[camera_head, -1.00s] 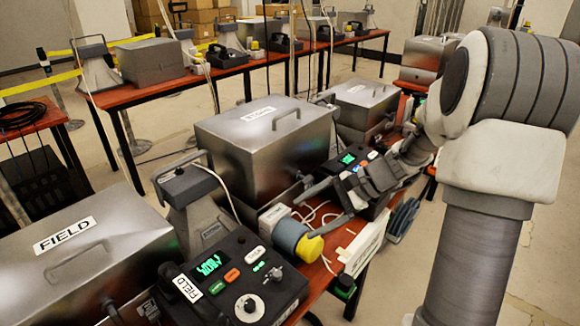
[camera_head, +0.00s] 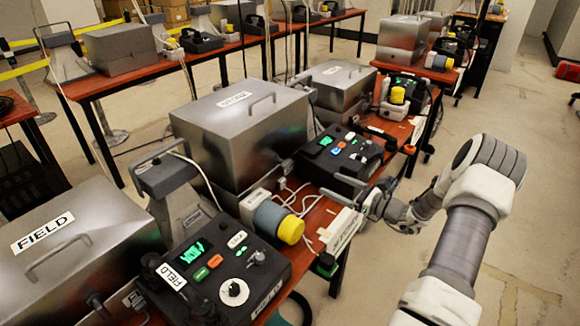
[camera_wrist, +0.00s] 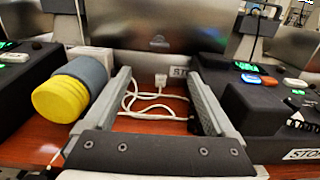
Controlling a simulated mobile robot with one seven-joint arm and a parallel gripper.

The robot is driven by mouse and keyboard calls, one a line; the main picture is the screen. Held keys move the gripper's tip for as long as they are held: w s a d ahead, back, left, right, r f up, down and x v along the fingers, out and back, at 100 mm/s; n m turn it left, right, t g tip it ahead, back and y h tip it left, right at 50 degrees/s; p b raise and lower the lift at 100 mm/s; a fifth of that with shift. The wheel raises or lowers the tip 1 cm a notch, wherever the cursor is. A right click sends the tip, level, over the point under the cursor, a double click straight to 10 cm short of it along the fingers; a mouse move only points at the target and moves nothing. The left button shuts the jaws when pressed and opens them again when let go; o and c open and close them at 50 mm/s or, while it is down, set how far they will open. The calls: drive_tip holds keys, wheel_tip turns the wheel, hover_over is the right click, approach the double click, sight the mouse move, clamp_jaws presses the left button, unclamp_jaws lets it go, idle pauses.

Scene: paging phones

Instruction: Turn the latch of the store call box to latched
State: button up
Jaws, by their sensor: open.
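The store call box (camera_head: 343,158) is a black sloped console with a green display, in front of a steel case on the table. In the wrist view the store call box (camera_wrist: 262,108) is at the right, with part of its label showing at its front edge. A dark knob with a white-marked top (camera_wrist: 297,112) shows on it near the picture's right edge; I cannot tell whether it is the latch or how the latch is set. My gripper (camera_head: 355,198) is open and empty by the box's front. In the wrist view my gripper (camera_wrist: 160,76) spans white cables, left of the box.
The field console (camera_head: 215,268) stands at the near left. A grey cylinder with a yellow cap (camera_head: 290,231) lies between the consoles and shows left of my fingers in the wrist view (camera_wrist: 60,99). White cables lie on the red table.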

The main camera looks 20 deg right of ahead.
sight(289, 165)
drive_tip(key=b+x, duration=0.1)
drive_tip(key=x, duration=1.5)
drive_tip(key=shift+w+a+b, duration=0.1)
drive_tip(key=shift+a+b, duration=0.1)
drive_tip(key=shift+b, duration=0.15)
drive_tip(key=c, duration=1.4)
